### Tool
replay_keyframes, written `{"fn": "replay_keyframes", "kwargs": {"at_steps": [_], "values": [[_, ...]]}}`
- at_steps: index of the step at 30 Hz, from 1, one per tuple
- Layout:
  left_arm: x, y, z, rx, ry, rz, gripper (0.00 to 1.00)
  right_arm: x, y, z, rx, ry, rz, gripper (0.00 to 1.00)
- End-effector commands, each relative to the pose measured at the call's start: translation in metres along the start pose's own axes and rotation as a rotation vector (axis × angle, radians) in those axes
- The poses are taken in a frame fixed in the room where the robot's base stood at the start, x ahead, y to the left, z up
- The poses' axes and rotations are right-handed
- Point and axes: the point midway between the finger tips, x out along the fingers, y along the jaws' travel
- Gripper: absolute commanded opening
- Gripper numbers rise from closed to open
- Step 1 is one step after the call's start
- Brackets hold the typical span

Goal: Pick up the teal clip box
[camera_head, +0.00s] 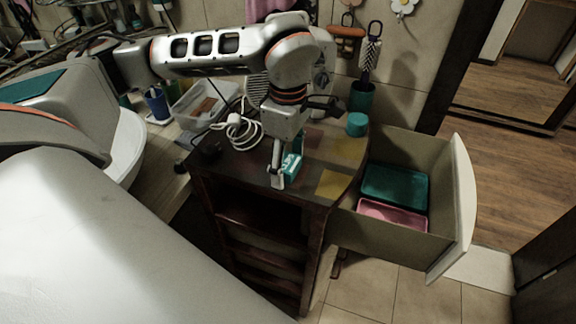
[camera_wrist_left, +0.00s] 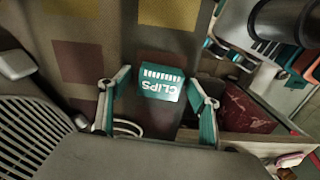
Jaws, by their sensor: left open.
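The teal clip box (camera_head: 293,161) sits on top of the small dark wooden cabinet, partly hidden by my left gripper (camera_head: 281,178). In the left wrist view, the clip box (camera_wrist_left: 162,86) shows white "CLIPS" lettering and lies between the two spread fingers of my left gripper (camera_wrist_left: 157,80). Gaps show between the box and each finger, so the gripper is open around it and does not hold it. My right gripper is not in view.
The cabinet top (camera_head: 245,172) also bears a coiled white cable (camera_head: 238,130) and a small teal cylinder (camera_head: 357,124). An open drawer (camera_head: 462,205) at right holds a teal tray (camera_head: 394,187) and a pink tray (camera_head: 392,215). A clear bin (camera_head: 200,103) stands at left.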

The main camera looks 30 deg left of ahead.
Motion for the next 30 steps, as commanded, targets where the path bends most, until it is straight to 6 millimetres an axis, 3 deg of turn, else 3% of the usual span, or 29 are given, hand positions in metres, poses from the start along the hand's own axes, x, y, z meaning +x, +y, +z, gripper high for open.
{"fn": "replay_keyframes", "kwargs": {"at_steps": [3, 8, 23, 26, 30], "values": [[0.000, 0.000, 0.000, 0.000, 0.000, 0.000, 0.62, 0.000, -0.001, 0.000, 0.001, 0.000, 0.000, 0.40], [0.000, 0.000, 0.000, 0.001, 0.000, 0.000, 0.21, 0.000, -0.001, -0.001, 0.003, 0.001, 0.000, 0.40], [-0.009, 0.001, 0.001, 0.001, -0.001, 0.001, 0.21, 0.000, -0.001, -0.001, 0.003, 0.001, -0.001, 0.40], [-0.021, 0.001, 0.001, 0.001, -0.001, 0.004, 0.21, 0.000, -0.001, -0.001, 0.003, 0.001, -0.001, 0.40], [-0.051, 0.002, 0.001, 0.000, -0.001, 0.007, 0.21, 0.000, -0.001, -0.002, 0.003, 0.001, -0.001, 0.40]]}}
